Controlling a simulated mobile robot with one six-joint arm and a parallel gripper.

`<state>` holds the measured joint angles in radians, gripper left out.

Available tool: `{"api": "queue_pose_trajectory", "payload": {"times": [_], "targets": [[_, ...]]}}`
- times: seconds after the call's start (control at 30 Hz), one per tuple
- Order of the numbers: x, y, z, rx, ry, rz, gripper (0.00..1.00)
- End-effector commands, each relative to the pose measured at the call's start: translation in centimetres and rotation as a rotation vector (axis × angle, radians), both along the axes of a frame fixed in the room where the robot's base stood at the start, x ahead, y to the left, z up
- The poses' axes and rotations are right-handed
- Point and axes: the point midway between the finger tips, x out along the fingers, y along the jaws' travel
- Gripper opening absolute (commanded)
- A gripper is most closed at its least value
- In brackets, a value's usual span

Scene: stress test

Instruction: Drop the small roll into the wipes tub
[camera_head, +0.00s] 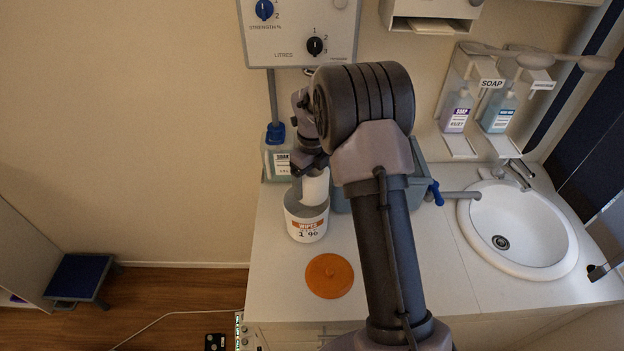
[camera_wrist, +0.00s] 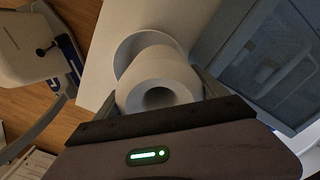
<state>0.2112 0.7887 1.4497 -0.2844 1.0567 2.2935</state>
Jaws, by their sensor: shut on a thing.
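The small roll (camera_head: 315,188) is white with a hollow core. My gripper (camera_head: 311,168) is shut on it, with a finger on each side of the roll (camera_wrist: 158,82) in the wrist view. The wipes tub (camera_head: 306,228) is white with an orange and black label and stands open on the counter. The roll's lower end shows at the tub's mouth in the head view. I cannot tell whether it is above or inside the rim. In the wrist view the tub's round rim (camera_wrist: 132,44) shows behind the roll, and the roll hides much of the opening.
An orange round lid (camera_head: 329,276) lies on the counter in front of the tub. A blue-grey bin (camera_head: 417,192) stands right of the tub, partly behind my arm. A sink (camera_head: 528,222) is at the right.

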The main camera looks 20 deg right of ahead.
Motion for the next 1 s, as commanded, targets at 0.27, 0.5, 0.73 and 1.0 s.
{"api": "queue_pose_trajectory", "payload": {"times": [0.27,0.5,0.73,1.0], "targets": [[0.0,0.0,0.1,0.0,0.0,0.0,1.0],[0.0,0.0,1.5,0.0,-0.002,0.0,1.0],[0.1,0.0,7.3,0.0,-0.004,0.0,1.0],[0.1,0.0,14.6,-0.001,-0.004,0.0,1.0]]}}
